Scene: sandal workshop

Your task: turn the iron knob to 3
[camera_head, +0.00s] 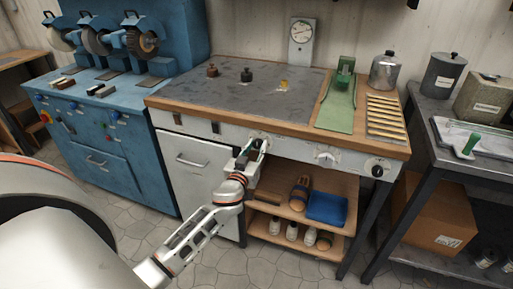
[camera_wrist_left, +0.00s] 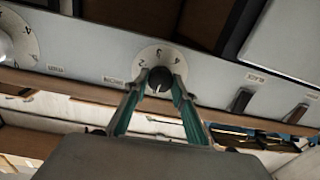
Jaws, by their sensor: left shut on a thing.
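The black knob (camera_wrist_left: 160,80) sits on a round white dial (camera_wrist_left: 162,60) on the bench's front panel. The wrist view shows this panel upside down. Digits such as 2, 3, 4 and 5 ring the dial; the knob's exact setting is unclear. My left gripper (camera_wrist_left: 158,88) is shut on the knob, one teal finger on each side. In the head view my left gripper (camera_head: 251,155) is at the front panel of the workbench (camera_head: 240,136), and largely covers the knob. My right gripper is not in view.
Two more dials, a middle one (camera_head: 326,158) and a right one (camera_head: 377,168), are on the same panel. Two dark switches, the nearer (camera_head: 215,127), are left of the gripper. An open shelf (camera_head: 270,222) with sandals and a blue bin (camera_head: 327,208) is below.

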